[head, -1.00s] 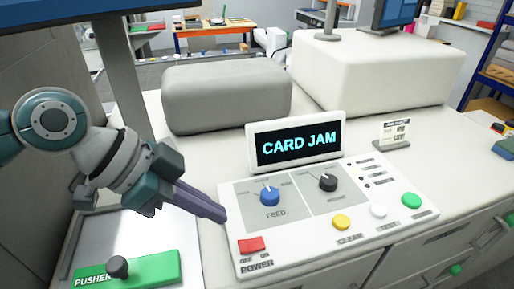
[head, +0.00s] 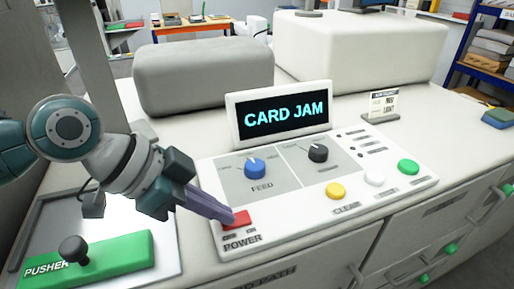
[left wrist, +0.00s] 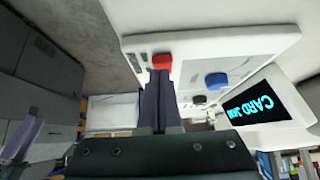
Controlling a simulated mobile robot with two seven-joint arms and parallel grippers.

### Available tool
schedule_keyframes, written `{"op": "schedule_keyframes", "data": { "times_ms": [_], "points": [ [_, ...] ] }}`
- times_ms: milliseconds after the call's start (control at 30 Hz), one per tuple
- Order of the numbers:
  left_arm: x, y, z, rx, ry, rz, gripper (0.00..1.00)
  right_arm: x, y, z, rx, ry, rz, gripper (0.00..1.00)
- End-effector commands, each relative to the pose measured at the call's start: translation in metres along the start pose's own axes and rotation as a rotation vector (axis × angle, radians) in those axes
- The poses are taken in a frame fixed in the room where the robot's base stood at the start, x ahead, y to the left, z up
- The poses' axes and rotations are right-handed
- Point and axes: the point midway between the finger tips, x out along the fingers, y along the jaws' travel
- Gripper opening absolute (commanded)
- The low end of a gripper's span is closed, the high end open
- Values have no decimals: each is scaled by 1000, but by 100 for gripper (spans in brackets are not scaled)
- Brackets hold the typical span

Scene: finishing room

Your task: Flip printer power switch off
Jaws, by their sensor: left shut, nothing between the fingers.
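The red power switch (head: 236,219) sits at the lower left of the white control panel (head: 290,222), above the word POWER. In the left wrist view the red switch (left wrist: 162,62) is just beyond the fingertips. My left gripper (head: 230,216) is shut and empty, its tips at the switch's left edge; I cannot tell whether they touch it. The left gripper also shows in the left wrist view (left wrist: 158,74). The display (head: 284,116) reads CARD JAM. My right gripper is not in the head view.
A blue FEED knob (head: 255,168), a black knob (head: 318,152), and yellow (head: 336,191), white (head: 375,179) and green (head: 408,167) buttons are on the panel. A green PUSHER block (head: 110,262) with a black knob (head: 74,250) lies at the lower left.

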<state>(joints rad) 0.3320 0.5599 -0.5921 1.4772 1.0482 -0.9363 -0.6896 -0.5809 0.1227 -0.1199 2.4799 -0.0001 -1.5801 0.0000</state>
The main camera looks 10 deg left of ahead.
Motion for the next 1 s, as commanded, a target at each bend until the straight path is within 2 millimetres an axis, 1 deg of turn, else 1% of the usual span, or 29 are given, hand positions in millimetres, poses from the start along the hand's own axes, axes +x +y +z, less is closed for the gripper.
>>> {"op": "schedule_keyframes", "data": {
  "times_ms": [133, 167, 433, 733, 1000],
  "points": [
    [10, 0, 9, 0, -1, 0, 0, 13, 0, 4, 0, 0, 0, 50],
    [6, 0, 6, 0, 0, 0, 0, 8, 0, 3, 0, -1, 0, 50],
    [4, 0, 4, 0, -2, 0, 0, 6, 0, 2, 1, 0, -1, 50],
    [-7, 0, -5, 0, -1, 0, 0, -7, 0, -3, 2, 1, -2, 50],
    [-8, 0, -5, 0, 0, 0, 0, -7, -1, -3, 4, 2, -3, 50]
  ]
}}
